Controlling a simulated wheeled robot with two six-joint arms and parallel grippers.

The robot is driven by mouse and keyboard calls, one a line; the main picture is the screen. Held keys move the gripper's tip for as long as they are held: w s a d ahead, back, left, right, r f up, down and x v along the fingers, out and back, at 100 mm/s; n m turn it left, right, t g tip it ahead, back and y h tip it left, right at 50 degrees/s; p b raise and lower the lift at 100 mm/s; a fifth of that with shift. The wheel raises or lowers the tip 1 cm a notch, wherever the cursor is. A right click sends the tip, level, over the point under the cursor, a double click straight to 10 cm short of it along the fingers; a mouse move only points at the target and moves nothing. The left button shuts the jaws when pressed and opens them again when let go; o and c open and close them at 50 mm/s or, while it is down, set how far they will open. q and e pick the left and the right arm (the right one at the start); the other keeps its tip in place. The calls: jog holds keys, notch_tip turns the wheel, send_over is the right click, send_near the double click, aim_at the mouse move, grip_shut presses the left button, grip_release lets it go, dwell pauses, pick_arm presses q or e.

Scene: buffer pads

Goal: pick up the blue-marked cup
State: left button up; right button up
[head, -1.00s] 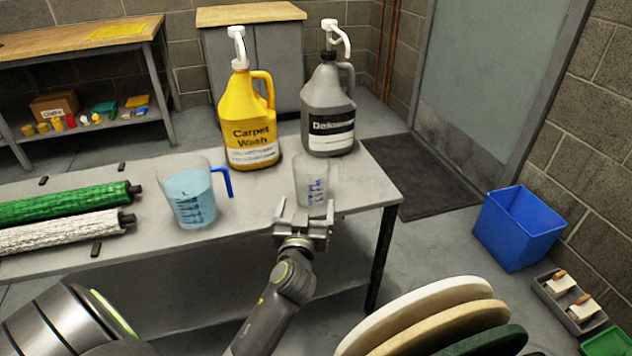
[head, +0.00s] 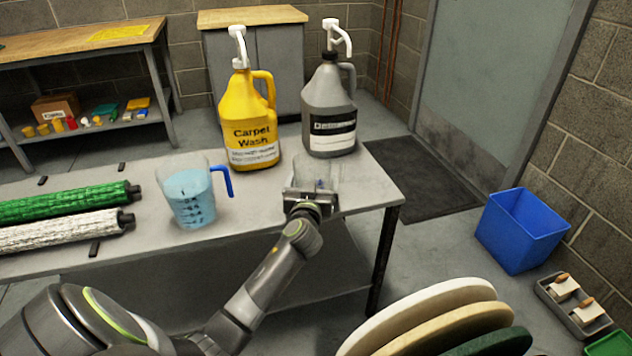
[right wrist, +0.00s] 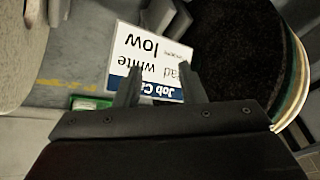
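The clear cup (head: 322,172) stands on the grey table (head: 372,185) near its right end. Its blue marking, visible a second ago, is now mostly hidden behind my left gripper (head: 312,184). My left gripper is right at the cup's near side, low over the table. I cannot tell whether its fingers are around the cup or closed on it. My right gripper (right wrist: 158,88) is open and empty in the right wrist view, its two fingers apart in front of a white and blue job card (right wrist: 150,60). The card reads upside down, with "white" and "low" legible.
Behind the cup stand a yellow Carpet Wash jug (head: 250,125) and a grey jug (head: 329,115). A blue-filled measuring pitcher (head: 190,195) is left of it. Green (head: 65,203) and white (head: 60,232) rollers lie further left. Round pads (head: 420,310) and a blue bin (head: 520,230) are at right.

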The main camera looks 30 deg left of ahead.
pick_arm(q)
jog(key=c, duration=0.8)
jog(key=shift+o, duration=0.2)
jog(key=shift+r, duration=0.1)
